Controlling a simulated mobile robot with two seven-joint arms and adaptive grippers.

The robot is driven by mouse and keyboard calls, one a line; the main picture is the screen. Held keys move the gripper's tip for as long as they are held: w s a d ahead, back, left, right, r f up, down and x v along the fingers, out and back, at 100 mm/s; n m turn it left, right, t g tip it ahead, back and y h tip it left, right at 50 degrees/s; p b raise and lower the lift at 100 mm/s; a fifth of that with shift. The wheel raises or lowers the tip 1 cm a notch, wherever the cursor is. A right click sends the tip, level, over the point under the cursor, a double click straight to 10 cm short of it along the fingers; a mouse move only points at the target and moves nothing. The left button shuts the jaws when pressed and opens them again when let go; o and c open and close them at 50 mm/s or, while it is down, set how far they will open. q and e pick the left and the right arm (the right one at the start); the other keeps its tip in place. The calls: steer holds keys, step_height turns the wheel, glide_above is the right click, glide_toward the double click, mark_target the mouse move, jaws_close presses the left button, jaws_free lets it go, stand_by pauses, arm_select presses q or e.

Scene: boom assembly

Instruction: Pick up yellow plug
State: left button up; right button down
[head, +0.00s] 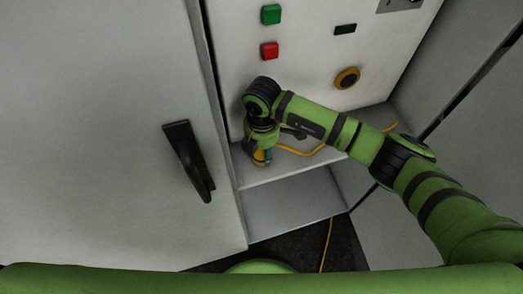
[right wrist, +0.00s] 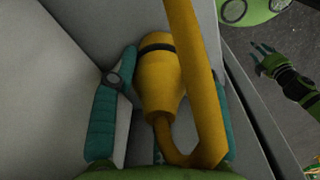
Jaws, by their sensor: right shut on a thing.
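The yellow plug (right wrist: 159,82) fills the middle of the right wrist view, with a dark band around it and a thick yellow cable (right wrist: 199,75) bending back from its end. My right gripper (right wrist: 165,85) has its two teal fingers on either side of the plug and is shut on it. In the head view my right gripper (head: 260,158) is low at the cabinet's ledge, and only a small yellow part of the plug shows there. The yellow cable (head: 312,150) runs right from the gripper along the ledge. My left gripper is not seen in the head view.
A white panel carries a green button (head: 271,14), a red button (head: 269,50) and a round yellow-rimmed socket (head: 347,77). A cabinet door with a black handle (head: 189,160) stands at left. A grey wall (head: 470,120) closes off the right side.

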steer(key=shift+r, duration=0.35)
steer(key=r+b, duration=0.1)
steer(key=d+r+b, duration=0.1)
steer(key=r, duration=0.1)
steer(key=shift+w+r, duration=0.1)
steer(key=shift+r, duration=0.15)
steer(key=d+r+b, duration=0.4)
steer(key=d+r, duration=0.2)
steer(key=d, duration=0.4)
steer(key=shift+s+d+r, duration=0.2)
steer(key=shift+d+r, duration=0.2)
